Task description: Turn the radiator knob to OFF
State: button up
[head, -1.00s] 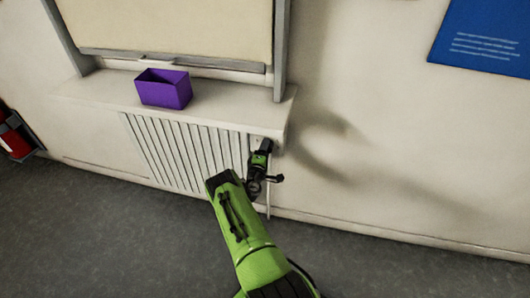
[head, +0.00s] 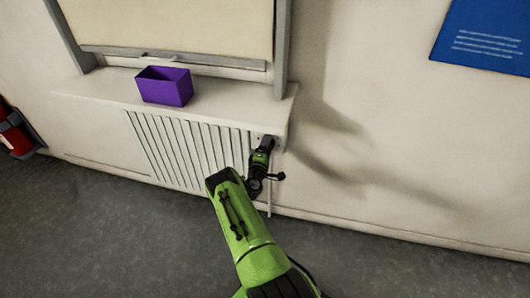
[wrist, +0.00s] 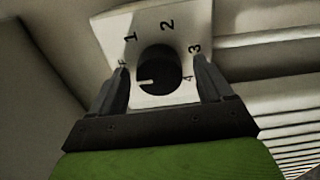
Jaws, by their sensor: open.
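The radiator knob (wrist: 158,68) is a dark round dial on a pale plate (wrist: 188,22) marked 1, 2, 3 and 4. An F shows at the plate's left edge, with the rest of that label hidden by a finger. The knob's white mark points to the left, just below the F. My gripper (wrist: 161,66) is open, with one finger on each side of the knob. Whether the fingers touch it I cannot tell. In the head view my gripper (head: 265,144) is at the radiator's upper right end and hides the knob.
The ribbed radiator (head: 180,150) is under a pale sill (head: 225,100). A purple open box (head: 165,87) stands on the sill, left of my gripper. A red extinguisher (head: 14,138) hangs at the far left. The grey floor (head: 100,235) in front is clear.

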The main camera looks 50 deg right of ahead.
jog(key=p+v, duration=0.6)
jog(key=v, duration=0.9)
jog(key=shift+a+p, duration=0.3)
jog(key=shift+s, duration=0.15)
